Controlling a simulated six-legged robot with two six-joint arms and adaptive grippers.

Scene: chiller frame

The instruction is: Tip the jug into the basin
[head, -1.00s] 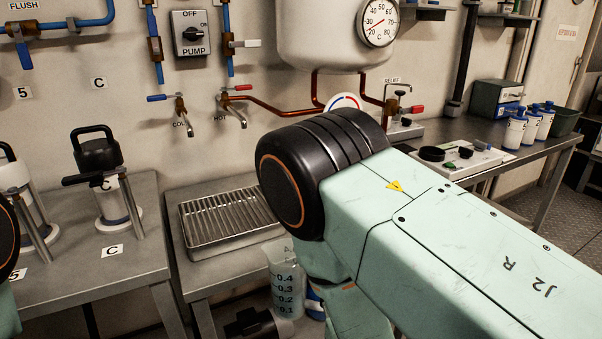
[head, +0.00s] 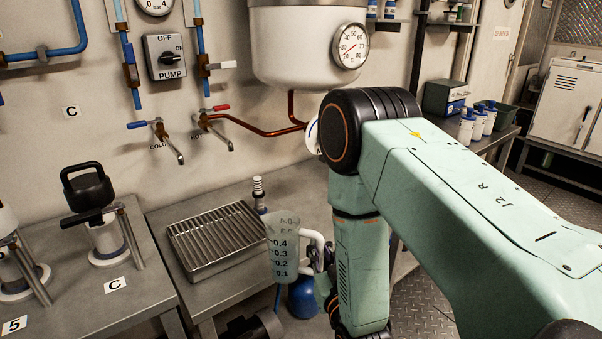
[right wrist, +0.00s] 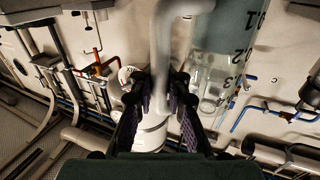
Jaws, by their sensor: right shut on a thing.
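The jug (head: 283,250) is a clear, bluish measuring jug with dark numbers and a white handle (head: 318,238). In the head view it looks upright, at the front right of the basin. My right gripper (head: 323,270) is shut on its handle; in the right wrist view both fingers (right wrist: 160,108) lie either side of the handle, with the jug body (right wrist: 222,50) beside it. The basin (head: 226,261) is a shallow metal tray with a slatted grate, on the bench. I cannot tell what the jug holds. My left gripper is out of view.
A cold tap (head: 168,143) and a hot tap (head: 215,130) stick out above the basin. A short ribbed fitting (head: 259,190) stands behind its right corner. A black-handled canister (head: 100,215) stands on the left bench. A blue round vessel (head: 303,297) is below the jug.

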